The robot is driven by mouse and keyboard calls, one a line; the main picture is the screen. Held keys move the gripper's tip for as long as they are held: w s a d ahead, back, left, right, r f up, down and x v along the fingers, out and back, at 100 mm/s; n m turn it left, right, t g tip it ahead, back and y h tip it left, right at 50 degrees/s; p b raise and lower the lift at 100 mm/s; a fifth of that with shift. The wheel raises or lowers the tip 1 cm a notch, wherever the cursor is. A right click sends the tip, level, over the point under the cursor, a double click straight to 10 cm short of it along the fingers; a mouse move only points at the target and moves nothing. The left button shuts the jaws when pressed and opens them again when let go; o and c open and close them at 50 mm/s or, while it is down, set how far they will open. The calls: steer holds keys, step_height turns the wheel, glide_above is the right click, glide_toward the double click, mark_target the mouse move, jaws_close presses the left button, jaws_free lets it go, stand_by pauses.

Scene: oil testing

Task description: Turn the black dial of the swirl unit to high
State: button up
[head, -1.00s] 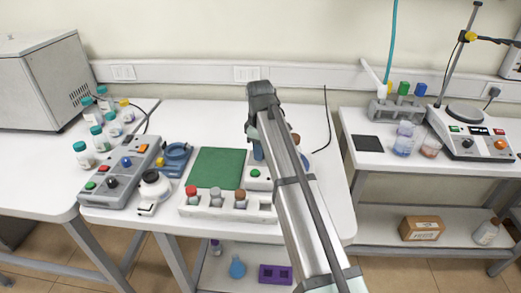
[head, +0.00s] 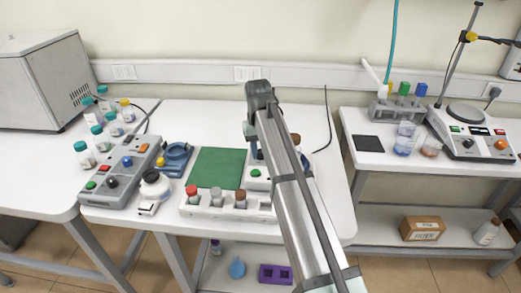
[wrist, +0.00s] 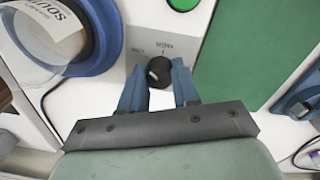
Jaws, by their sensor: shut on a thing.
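The swirl unit (head: 255,183) is a pale box with a green button, partly hidden behind my arm in the head view. In the wrist view its black dial (wrist: 161,71) sits between the blue fingers of my gripper (wrist: 159,82), which is shut on it. A white mark on the dial points toward the lower left of that view. Small printed labels lie beyond the dial, one straight above and one to its left. The green button (wrist: 183,3) shows at the top edge. In the head view the dial and fingertips are mostly hidden by my arm.
A green mat (head: 216,168) lies left of the unit. A white rack (head: 213,211) with several capped bottles stands in front. In the wrist view a blue ring (wrist: 108,28) with a labelled clear vessel is close on the left. A grey control box (head: 125,172) stands further left.

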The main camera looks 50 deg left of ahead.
mark_target(259, 150)
steer(key=m, duration=0.5)
steer(key=shift+a+m, duration=0.1)
steer(key=shift+m, duration=0.2)
steer(key=m, duration=0.4)
steer(key=shift+m, duration=0.7)
steer(key=o, duration=1.1)
steer(key=shift+c, duration=0.2)
steer(key=shift+r, duration=0.1)
step_height(259, 150, up, 14)
steer(key=shift+a, duration=0.2)
steer(key=shift+f, duration=0.2)
